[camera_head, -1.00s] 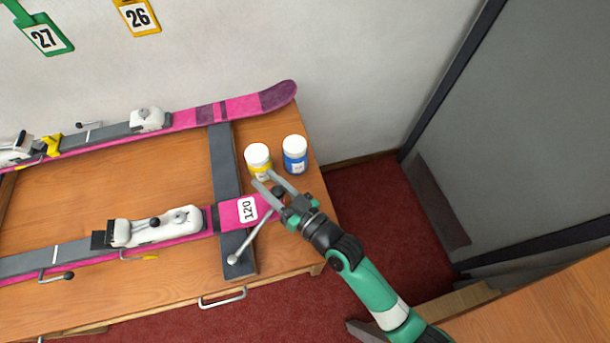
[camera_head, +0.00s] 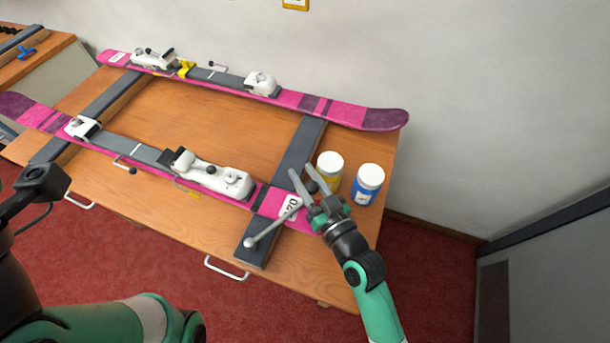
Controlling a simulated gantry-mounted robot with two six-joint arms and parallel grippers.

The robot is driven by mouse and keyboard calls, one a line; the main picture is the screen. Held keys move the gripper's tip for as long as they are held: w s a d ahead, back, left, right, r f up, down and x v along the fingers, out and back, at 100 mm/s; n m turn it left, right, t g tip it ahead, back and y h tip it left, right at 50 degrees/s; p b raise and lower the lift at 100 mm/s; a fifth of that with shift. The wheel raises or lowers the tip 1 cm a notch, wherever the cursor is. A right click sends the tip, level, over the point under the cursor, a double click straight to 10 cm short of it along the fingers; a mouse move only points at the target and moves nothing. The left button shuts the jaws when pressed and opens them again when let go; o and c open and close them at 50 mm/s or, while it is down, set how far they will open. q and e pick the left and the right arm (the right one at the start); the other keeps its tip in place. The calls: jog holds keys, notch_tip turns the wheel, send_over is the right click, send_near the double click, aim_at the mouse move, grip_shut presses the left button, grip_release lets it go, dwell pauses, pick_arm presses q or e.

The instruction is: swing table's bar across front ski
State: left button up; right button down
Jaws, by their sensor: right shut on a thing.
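The front ski (camera_head: 130,147) is pink and grey with white bindings and lies along the table's front side. The bar (camera_head: 272,227) is a thin grey rod with a ball end over the front of the dark cross-beam (camera_head: 258,244). It slants up to the right over the ski's right part, partly covering the ski's white number label (camera_head: 289,205). My right gripper (camera_head: 303,175) is shut on the bar's dark knob end, which the fingers partly hide. My left arm shows at the lower left; its fingers are not visible.
A yellow-labelled jar (camera_head: 330,163) stands close beside my right gripper, and a blue-labelled jar (camera_head: 368,178) stands right of it. A second pink ski (camera_head: 340,113) lies along the back. The wooden table (camera_head: 215,118) is clear between the skis.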

jog(key=shift+c, duration=2.4)
grip_release()
